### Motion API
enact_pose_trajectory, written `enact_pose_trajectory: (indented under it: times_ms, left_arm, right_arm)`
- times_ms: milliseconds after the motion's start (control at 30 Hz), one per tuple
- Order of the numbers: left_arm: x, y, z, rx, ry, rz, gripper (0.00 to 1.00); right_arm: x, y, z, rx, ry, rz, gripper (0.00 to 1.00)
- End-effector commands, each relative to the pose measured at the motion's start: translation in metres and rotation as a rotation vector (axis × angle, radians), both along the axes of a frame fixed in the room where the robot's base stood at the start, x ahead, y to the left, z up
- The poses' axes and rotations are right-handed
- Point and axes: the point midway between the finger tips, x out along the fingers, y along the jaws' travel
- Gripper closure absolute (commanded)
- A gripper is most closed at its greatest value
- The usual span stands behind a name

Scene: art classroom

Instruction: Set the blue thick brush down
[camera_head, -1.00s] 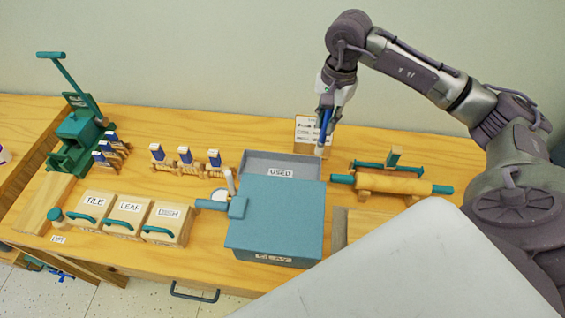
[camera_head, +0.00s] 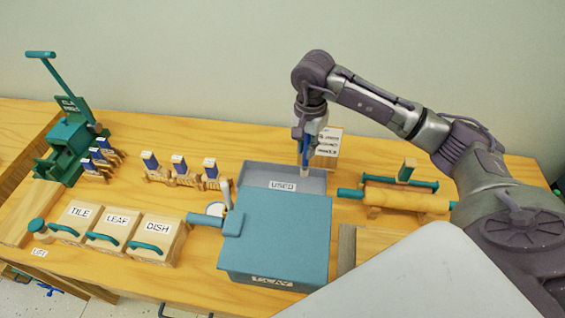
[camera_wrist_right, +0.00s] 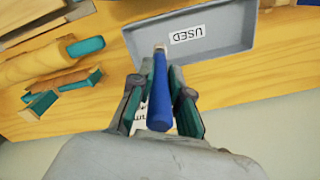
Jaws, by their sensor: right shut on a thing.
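The blue thick brush (camera_wrist_right: 159,95) is between the fingers of my right gripper (camera_wrist_right: 160,92), which is shut on it. In the head view my right gripper (camera_head: 305,140) hangs above the right part of the grey tray labelled USED (camera_head: 260,172), and the brush (camera_head: 305,156) points down from it. In the wrist view the brush's pale tip overlaps the tray's near wall (camera_wrist_right: 200,76); I cannot tell whether it touches. My left gripper is out of view.
The blue-grey CLAY box (camera_head: 275,232) stands in front of the tray. A sign card (camera_head: 327,148) is behind it. A rolling pin (camera_head: 405,197) lies right. TILE, LEAF and DISH boxes (camera_head: 115,222) and stamps on racks (camera_head: 180,165) stand left.

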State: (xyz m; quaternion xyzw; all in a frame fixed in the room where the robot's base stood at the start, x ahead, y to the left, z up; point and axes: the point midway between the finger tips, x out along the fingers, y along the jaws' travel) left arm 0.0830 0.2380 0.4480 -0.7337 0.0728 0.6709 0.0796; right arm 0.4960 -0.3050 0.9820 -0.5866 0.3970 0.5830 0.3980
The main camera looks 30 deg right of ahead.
Motion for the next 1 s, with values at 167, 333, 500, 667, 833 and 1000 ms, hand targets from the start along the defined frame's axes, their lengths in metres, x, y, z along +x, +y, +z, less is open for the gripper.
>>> enact_pose_trajectory:
  times_ms: [167, 333, 500, 667, 833, 1000]
  left_arm:
    - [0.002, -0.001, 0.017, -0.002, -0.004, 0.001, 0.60]
    - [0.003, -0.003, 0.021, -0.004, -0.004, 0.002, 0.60]
    - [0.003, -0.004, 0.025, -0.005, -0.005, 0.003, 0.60]
    - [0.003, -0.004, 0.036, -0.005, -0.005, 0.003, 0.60]
    - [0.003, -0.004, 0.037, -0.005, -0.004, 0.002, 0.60]
    - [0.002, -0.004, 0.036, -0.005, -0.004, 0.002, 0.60]
  right_arm:
    - [0.027, 0.029, -0.020, 0.002, 0.003, 0.000, 1.00]
    - [0.042, 0.042, -0.034, 0.001, 0.000, 0.000, 1.00]
    - [0.044, 0.044, -0.043, -0.001, 0.003, -0.001, 1.00]
    - [0.043, 0.044, -0.066, 0.001, 0.006, -0.003, 1.00]
    - [0.045, 0.043, -0.078, 0.000, 0.000, -0.001, 1.00]
    - [0.044, 0.043, -0.078, -0.001, 0.000, -0.001, 1.00]
